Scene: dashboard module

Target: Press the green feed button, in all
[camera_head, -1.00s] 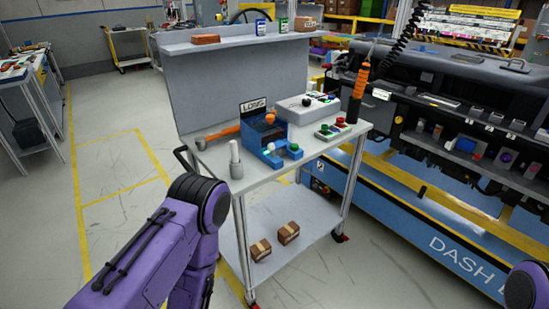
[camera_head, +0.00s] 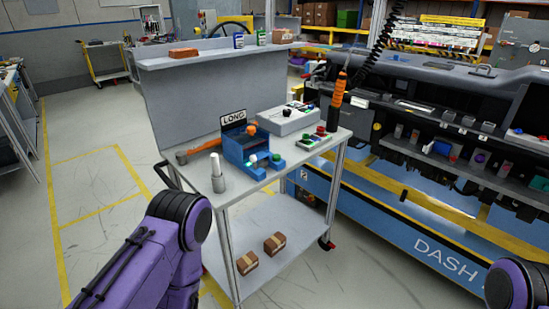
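A blue feeder box (camera_head: 242,145) with a "LONG" sign (camera_head: 233,117) stands on the grey cart top. At its front right is a small green button (camera_head: 276,158) on a blue block. A pale glowing piece (camera_head: 253,160) is at its front left. An orange knob (camera_head: 252,129) is on its upper right. My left arm shows in purple at the lower left and a bit of my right arm at the lower right corner.
The cart (camera_head: 262,187) also bears a white cylinder in a grey holder (camera_head: 218,174), an orange-handled tool (camera_head: 200,150), a grey box (camera_head: 287,120), a button panel (camera_head: 316,142) and an upright orange tool (camera_head: 337,95). Its black handle (camera_head: 165,172) juts left. A blue dashboard line (camera_head: 400,215) stands right.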

